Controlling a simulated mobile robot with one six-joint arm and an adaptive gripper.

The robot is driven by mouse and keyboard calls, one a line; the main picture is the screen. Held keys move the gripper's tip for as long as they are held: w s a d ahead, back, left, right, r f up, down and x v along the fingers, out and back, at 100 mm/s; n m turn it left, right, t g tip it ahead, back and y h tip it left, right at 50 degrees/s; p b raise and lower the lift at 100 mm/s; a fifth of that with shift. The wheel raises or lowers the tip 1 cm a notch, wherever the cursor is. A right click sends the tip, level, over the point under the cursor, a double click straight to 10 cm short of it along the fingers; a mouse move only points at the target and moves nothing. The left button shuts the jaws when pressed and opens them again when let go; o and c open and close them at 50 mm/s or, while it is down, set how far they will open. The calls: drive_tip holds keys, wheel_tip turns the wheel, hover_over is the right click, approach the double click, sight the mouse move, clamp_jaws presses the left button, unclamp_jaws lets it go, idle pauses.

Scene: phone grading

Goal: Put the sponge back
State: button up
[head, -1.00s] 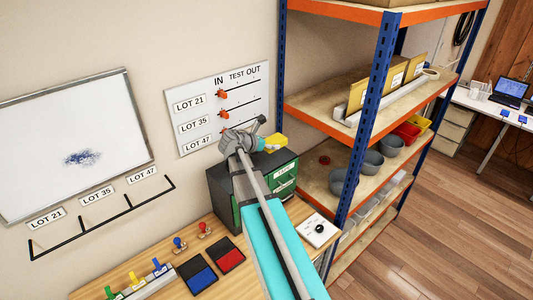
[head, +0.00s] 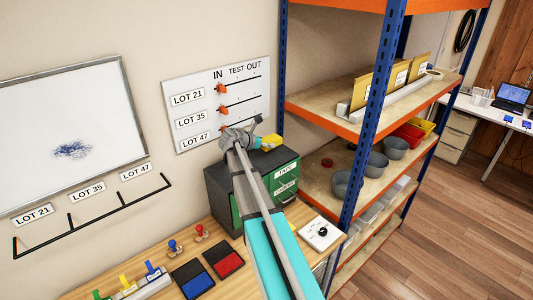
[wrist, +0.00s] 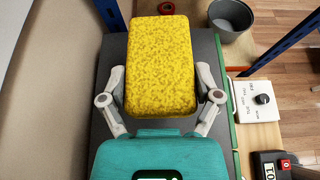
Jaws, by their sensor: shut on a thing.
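The yellow sponge (wrist: 160,60) is between the two fingers of my gripper (wrist: 160,95) in the wrist view. The fingers are shut on its sides, and most of its broad top face shows. In the head view the sponge (head: 270,141) is a small yellow shape at the tip of my gripper (head: 256,140), over the dark cabinet (head: 219,186). In the wrist view the dark cabinet top (wrist: 110,125) lies beneath the sponge. I cannot tell whether the sponge touches it.
The lot board (head: 190,120) with orange markers is on the wall behind. A whiteboard (head: 100,110) with a blue smudge hangs at left. The blue and orange shelf (head: 349,210) stands close on the right, with grey bowls (head: 365,165). Ink pads and stamps sit on the bench (head: 225,280).

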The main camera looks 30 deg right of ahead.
sight(266, 154)
drive_tip(key=shift+f, duration=0.1)
idle(0.3)
drive_tip(key=shift+w+d+f+b, duration=0.15)
drive_tip(key=shift+w+f+b, duration=0.25)
drive_tip(key=shift+f+b, duration=1.55)
drive_tip(key=shift+b, duration=0.05)
drive_tip(key=shift+f, duration=0.1)
drive_tip(key=o, duration=0.5)
